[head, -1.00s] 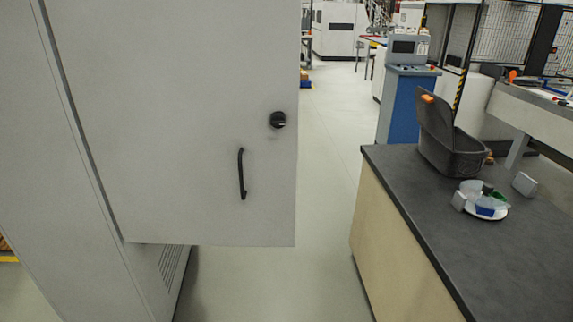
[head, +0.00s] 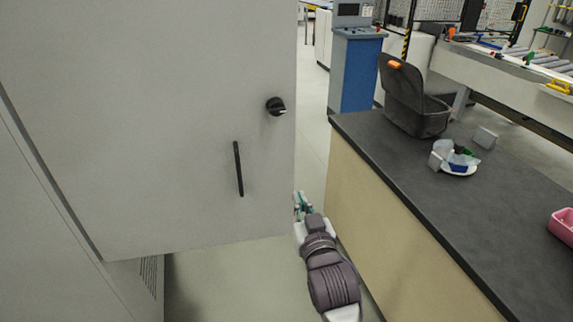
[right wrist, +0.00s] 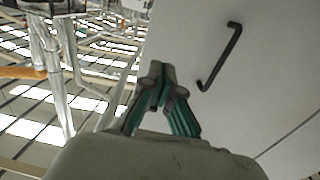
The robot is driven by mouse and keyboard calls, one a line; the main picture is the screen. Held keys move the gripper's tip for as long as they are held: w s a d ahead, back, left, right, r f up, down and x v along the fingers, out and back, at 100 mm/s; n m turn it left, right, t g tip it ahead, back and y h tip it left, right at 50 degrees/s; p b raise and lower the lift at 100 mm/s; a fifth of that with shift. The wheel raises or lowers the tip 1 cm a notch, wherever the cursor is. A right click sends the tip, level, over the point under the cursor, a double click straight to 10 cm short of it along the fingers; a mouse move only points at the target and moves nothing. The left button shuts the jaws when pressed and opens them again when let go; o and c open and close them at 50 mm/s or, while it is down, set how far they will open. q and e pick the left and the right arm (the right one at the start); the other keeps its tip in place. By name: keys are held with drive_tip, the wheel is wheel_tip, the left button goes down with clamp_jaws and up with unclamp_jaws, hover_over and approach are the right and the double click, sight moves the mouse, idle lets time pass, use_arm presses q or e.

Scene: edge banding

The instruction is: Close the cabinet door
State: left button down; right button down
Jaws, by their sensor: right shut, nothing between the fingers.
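The grey cabinet door (head: 170,90) stands open, swung out from the cabinet body (head: 70,240). It has a black bar handle (head: 239,169) and a black knob (head: 276,106) near its free edge. My right gripper (head: 300,203) is just right of the door's free edge, low down, partly hidden behind it. In the right wrist view the gripper (right wrist: 160,82) is shut and empty, with the door (right wrist: 250,90) and its handle (right wrist: 222,58) to its right. I cannot tell whether the gripper touches the door. My left gripper is not in view.
A dark-topped workbench (head: 400,195) stands close on the right, leaving a narrow floor gap beside the door. A blue machine (head: 356,75) stands behind.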

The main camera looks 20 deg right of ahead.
sight(283, 160)
drive_tip(key=w+p, duration=0.3)
drive_tip(key=w, duration=1)
drive_tip(key=shift+d, duration=0.2)
drive_tip(key=shift+w+p, duration=0.3)
drive_tip(key=shift+w, duration=0.15)
